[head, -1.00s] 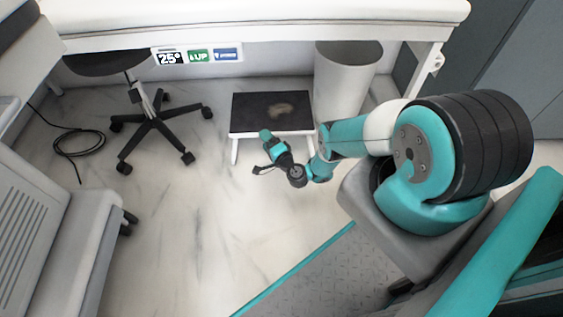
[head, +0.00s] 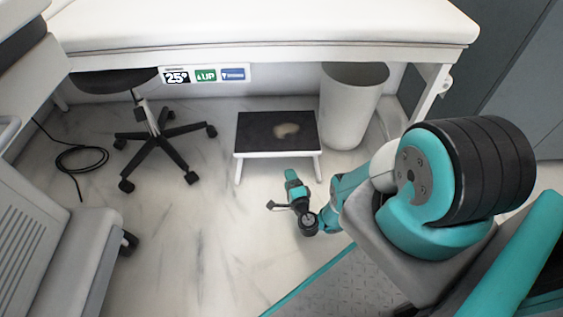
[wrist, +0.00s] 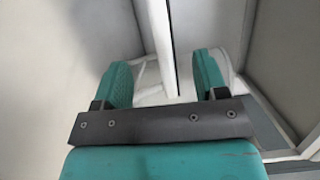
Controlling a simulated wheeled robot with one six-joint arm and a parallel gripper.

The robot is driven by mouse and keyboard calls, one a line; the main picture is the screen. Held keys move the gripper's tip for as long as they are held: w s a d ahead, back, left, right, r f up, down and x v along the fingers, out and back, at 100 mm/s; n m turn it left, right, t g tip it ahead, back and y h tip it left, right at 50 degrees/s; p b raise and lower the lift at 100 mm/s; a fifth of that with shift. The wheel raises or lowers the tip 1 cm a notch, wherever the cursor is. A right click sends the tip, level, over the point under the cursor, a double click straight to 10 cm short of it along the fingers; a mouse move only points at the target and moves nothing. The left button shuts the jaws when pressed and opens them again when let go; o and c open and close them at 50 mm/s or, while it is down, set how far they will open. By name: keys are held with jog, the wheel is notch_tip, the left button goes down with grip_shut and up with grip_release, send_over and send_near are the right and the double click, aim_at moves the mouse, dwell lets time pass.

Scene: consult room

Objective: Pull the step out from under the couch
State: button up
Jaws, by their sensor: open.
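The step (head: 252,134) is a low stool with a black top, a pale worn patch and white legs. It stands on the floor at the front side of the white couch (head: 260,28), below its edge in the head view. My gripper (head: 291,174) is low in front of the step, near the right part of its front edge, and looks apart from it. In the wrist view my gripper (wrist: 164,72) has its teal fingers spread. A pale upright bar (wrist: 160,40) shows beyond and between them; I cannot tell what it belongs to.
A wheeled stool (head: 158,137) stands left of the step, and a white bin (head: 351,110) right behind it. A black cable (head: 78,160) lies at far left. A grey chair-like unit (head: 75,250) fills the lower left.

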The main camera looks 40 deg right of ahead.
aim_at(279, 156)
jog(key=b+x, duration=1.2)
jog(key=shift+w+d+f, duration=0.1)
jog(key=shift+w+f, duration=0.15)
jog(key=shift+f, duration=0.15)
jog(key=b+x, duration=0.1)
jog(key=b, duration=0.1)
jog(key=shift+w+d+r+b, duration=0.1)
jog(key=shift+w+r+b, duration=0.05)
jog(key=shift+w+b, duration=0.15)
jog(key=shift+w+r+b, duration=0.2)
jog(key=shift+b, duration=0.1)
grip_shut()
